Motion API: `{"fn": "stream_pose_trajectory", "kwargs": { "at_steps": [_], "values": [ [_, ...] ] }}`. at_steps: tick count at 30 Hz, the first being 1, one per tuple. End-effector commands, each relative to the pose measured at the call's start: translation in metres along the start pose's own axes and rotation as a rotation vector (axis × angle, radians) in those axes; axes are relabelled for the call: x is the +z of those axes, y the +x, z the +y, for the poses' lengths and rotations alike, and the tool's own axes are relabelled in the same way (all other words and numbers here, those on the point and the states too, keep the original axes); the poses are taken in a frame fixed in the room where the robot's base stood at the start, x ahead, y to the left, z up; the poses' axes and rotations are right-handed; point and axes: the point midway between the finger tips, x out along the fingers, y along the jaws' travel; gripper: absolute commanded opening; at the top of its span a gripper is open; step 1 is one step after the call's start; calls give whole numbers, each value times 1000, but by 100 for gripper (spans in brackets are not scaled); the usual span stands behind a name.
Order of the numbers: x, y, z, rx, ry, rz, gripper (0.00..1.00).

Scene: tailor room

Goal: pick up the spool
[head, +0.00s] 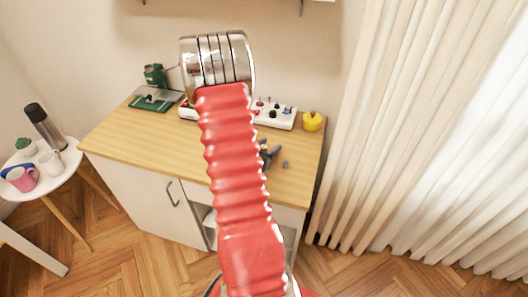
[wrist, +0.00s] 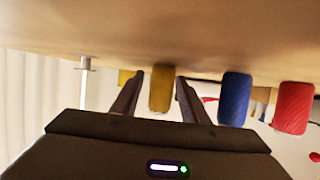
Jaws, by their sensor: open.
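In the wrist view, which looks upside down, a yellow spool (wrist: 162,88) stands on the wooden surface (wrist: 200,50). My gripper (wrist: 156,80) is open, with one dark finger at each side of the yellow spool. I cannot tell whether either finger touches it. A blue spool (wrist: 234,98) and a red spool (wrist: 294,108) stand in the same row to the right, outside the fingers. In the head view my red arm hides the middle of the wooden top, and I cannot make out the spools or the gripper clearly there.
The cabinet's wooden top (head: 140,137) also bears a green machine (head: 154,98), a white board with small knobs (head: 272,113) and a yellow pot (head: 312,121) at the back. A small dark object (head: 268,155) shows beside my arm. Curtains (head: 385,130) hang at right.

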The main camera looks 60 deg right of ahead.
Motion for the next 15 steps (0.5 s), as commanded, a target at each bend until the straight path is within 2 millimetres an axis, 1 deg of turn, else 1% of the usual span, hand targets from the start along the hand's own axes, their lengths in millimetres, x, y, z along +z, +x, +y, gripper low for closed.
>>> {"fn": "stream_pose_trajectory", "kwargs": {
  "at_steps": [11,15],
  "values": [
    [0,0,0,0,0,0,41],
    [0,0,0,0,0,0,31]
  ]
}}
